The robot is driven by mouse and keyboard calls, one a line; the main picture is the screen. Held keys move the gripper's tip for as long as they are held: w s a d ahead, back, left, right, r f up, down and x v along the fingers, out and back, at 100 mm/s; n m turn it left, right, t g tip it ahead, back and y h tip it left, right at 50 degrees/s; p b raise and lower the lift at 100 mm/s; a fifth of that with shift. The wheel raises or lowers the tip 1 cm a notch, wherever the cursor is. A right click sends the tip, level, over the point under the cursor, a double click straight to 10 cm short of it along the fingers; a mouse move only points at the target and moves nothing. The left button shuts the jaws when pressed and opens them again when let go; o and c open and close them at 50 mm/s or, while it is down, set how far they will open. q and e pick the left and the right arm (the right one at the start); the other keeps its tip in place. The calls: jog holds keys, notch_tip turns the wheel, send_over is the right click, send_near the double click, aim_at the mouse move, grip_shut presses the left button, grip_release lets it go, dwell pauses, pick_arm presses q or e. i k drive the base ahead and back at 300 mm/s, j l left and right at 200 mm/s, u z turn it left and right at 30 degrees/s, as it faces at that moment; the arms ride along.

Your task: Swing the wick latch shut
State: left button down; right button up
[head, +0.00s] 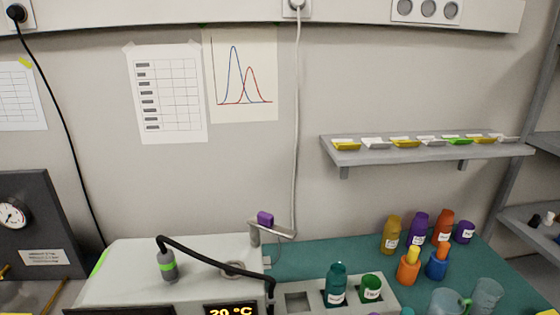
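A light grey machine (130,272) stands at the lower left with a lit display (231,309) reading about 20 °C. At its back right corner a small grey bar (276,231) with a purple tab (265,218) sticks out to the right. It may be the wick latch, but I cannot be sure. A grey cylinder with a green band (168,266) stands on the machine's top, with a black hose (215,258) running from it to the right. A flat ring (234,269) lies beside the hose. Neither of my grippers is in view.
A grey rack (298,301) beside the machine holds a teal bottle (336,285) and a green-capped one (371,287). Several coloured bottles and clear jugs stand on the teal mat (325,257) at right. A wall shelf (380,155) holds small trays.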

aim_at(264, 220)
jog(key=l+u, duration=0.35)
jog(key=k+l+u, duration=0.15)
jog(key=l+u, duration=0.2)
